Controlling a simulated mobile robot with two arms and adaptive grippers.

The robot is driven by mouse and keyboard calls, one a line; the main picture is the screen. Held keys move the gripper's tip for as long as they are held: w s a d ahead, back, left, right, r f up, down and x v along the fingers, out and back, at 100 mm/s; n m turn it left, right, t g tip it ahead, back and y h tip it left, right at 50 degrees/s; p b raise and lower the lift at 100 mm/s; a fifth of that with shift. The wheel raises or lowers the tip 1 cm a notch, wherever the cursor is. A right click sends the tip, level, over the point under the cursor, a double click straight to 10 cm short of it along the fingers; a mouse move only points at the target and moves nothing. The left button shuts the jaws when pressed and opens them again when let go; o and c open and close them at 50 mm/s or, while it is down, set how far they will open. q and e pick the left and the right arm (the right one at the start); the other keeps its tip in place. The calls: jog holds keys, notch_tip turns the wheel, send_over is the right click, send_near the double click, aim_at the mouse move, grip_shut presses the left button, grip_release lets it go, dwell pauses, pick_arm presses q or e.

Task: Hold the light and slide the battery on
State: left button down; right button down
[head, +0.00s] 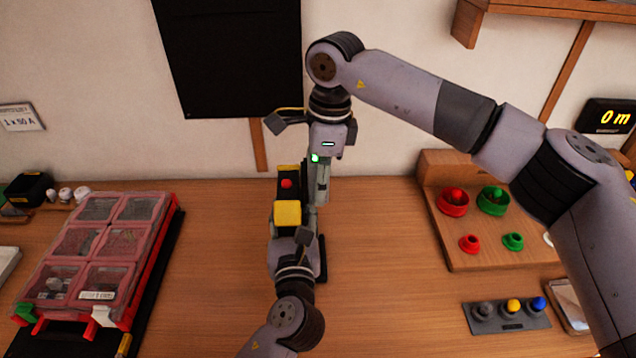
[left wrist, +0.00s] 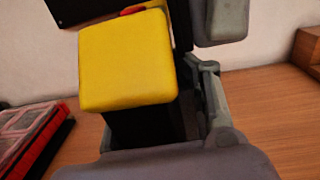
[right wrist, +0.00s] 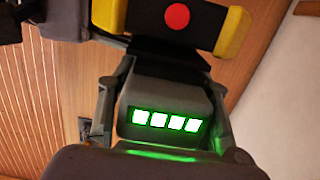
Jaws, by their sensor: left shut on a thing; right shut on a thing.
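The light (head: 287,214) is a black body with yellow bands and a red button, upright over the middle of the table. My left gripper (head: 298,238) is shut on its lower black part, under the yellow band (left wrist: 128,60) in the left wrist view. The battery (right wrist: 170,100) is a grey block with a row of lit green bars. My right gripper (head: 322,172) is shut on it from above, just right of the light. In the right wrist view the battery is close to the light (right wrist: 176,17). I cannot tell whether they touch.
A red case (head: 165,240) with clear lids stands at the left. A wooden board (head: 455,240) with red and green cups is at the right, with a grey button strip (head: 487,318) in front. A black panel (head: 230,60) hangs behind. The table between is mostly clear.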

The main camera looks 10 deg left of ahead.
pick_arm(q)
jog(key=shift+s+a+r, duration=0.1)
jog(key=shift+r, duration=0.1)
pick_arm(e)
jog(key=shift+s+a+r, duration=0.1)
jog(key=shift+a+r, duration=0.05)
jog(key=shift+r, duration=0.2)
jog(key=shift+a+f, duration=0.1)
jog(key=shift+f, duration=0.55)
pick_arm(q)
jog(key=shift+f, duration=0.1)
pick_arm(e)
jog(key=shift+f, duration=0.2)
dwell(0.5)
jog(key=shift+f, duration=0.2)
